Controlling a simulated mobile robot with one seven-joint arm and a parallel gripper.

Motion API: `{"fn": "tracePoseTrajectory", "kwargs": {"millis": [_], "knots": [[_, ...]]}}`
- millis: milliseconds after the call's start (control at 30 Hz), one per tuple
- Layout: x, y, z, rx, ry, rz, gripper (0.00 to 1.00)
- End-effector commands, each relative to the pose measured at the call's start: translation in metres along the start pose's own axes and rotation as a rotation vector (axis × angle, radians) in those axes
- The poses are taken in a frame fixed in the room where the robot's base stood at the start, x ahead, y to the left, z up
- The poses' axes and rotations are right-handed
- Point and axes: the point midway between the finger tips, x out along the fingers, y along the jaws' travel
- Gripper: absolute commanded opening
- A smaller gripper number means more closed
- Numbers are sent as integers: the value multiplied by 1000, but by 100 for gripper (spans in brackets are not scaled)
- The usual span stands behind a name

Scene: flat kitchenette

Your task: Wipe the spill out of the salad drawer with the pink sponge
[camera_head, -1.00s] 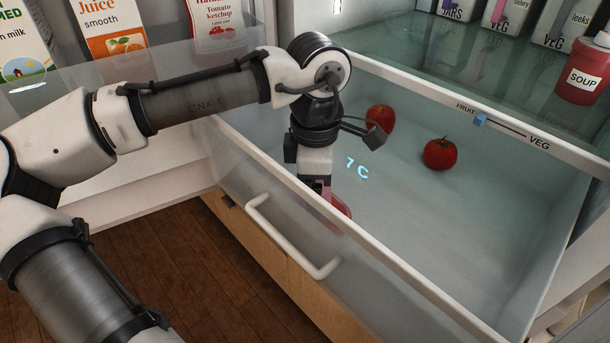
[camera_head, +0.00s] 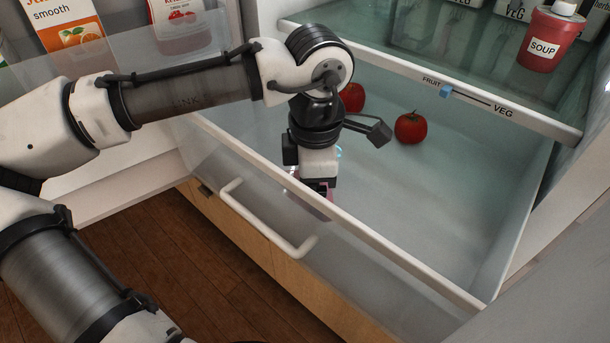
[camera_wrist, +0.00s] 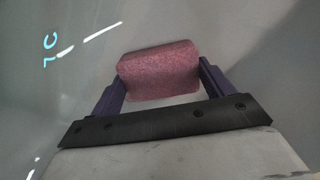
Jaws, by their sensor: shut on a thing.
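The salad drawer (camera_head: 455,205) is pulled open, with clear greyish walls and a white front handle (camera_head: 262,228). My gripper (camera_head: 318,188) reaches down inside it near the front wall. It is shut on the pink sponge (camera_wrist: 160,68), whose long face fills the gap between the purple fingers in the wrist view. In the head view the sponge (camera_head: 318,207) shows only partly, blurred through the front wall and cut by its rim. I cannot tell whether it touches the floor. I make out no spill in either view.
Two red tomatoes, one partly behind my wrist (camera_head: 352,97) and one in the open (camera_head: 411,127), lie toward the drawer's back. A FRUIT–VEG slider (camera_head: 446,91) is on the rail above. The drawer's right side looks clear.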

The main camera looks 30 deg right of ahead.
Motion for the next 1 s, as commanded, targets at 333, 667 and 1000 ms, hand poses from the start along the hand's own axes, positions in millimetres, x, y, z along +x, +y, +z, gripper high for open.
{"fn": "tracePoseTrajectory", "kwargs": {"millis": [333,667,1000], "knots": [[1,-20,19,6,0,-7,62],[-2,-16,15,1,-1,-5,62],[0,4,-5,0,-1,-4,62]]}}
